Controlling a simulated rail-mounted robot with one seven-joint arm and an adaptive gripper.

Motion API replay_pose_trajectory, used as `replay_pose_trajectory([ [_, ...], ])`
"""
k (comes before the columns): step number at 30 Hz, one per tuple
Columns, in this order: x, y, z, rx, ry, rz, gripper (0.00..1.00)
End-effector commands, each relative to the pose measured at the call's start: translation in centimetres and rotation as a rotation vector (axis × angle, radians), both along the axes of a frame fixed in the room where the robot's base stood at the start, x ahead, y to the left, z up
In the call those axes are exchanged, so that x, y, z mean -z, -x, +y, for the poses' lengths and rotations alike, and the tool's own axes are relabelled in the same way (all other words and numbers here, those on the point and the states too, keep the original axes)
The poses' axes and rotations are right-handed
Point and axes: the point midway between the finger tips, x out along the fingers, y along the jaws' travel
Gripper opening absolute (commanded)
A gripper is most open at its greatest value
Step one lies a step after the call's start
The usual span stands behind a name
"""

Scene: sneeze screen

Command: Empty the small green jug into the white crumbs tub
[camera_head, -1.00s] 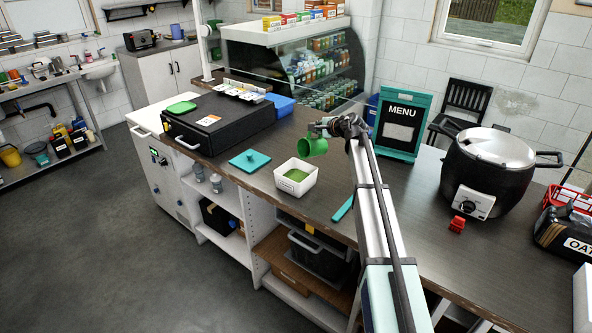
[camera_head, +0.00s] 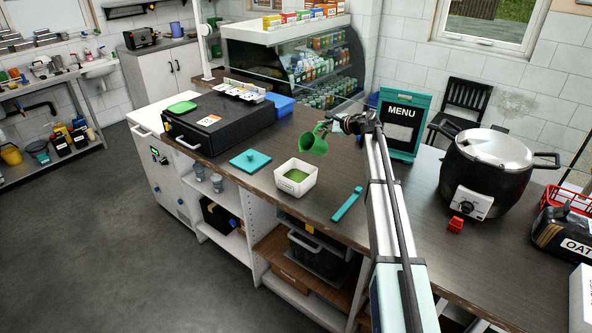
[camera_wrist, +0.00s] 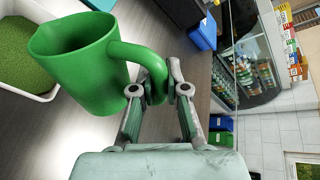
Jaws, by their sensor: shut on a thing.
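The small green jug (camera_head: 313,142) hangs above the counter, tilted with its mouth toward the lower left. It shows large in the wrist view (camera_wrist: 85,62), where its visible inside is plain green. My gripper (camera_head: 335,125) is shut on the jug's handle, and its fingers show in the wrist view (camera_wrist: 155,92). The white crumbs tub (camera_head: 295,188) stands open on the counter, to the lower left of the jug, with green crumbs inside. Its corner and the green crumbs also show at the left of the wrist view (camera_wrist: 45,92).
A teal lid (camera_head: 250,160) lies left of the tub, and a teal strip-shaped tool (camera_head: 347,204) lies to its right. A black case (camera_head: 215,125), a menu board (camera_head: 401,125) and a large black cooker (camera_head: 490,175) stand around on the counter (camera_head: 395,190).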

Motion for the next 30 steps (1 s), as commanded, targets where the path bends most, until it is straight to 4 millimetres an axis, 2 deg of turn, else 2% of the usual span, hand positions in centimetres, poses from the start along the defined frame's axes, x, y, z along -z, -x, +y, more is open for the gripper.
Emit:
replay_pose_trajectory([
  [3, -0.1, -0.5, -0.6, 0.0, -0.073, 0.047, 0.0],
  [12, 0.1, -0.5, -0.7, 0.0, -0.099, 0.065, 0.0],
  [19, 1.4, -1.1, -1.6, 0.001, -0.28, 0.183, 0.0],
  [27, 1.4, -1.0, -1.6, 0.001, -0.3, 0.195, 0.0],
  [30, 2.0, -1.1, -1.6, 0.0, -0.336, 0.22, 0.0],
])
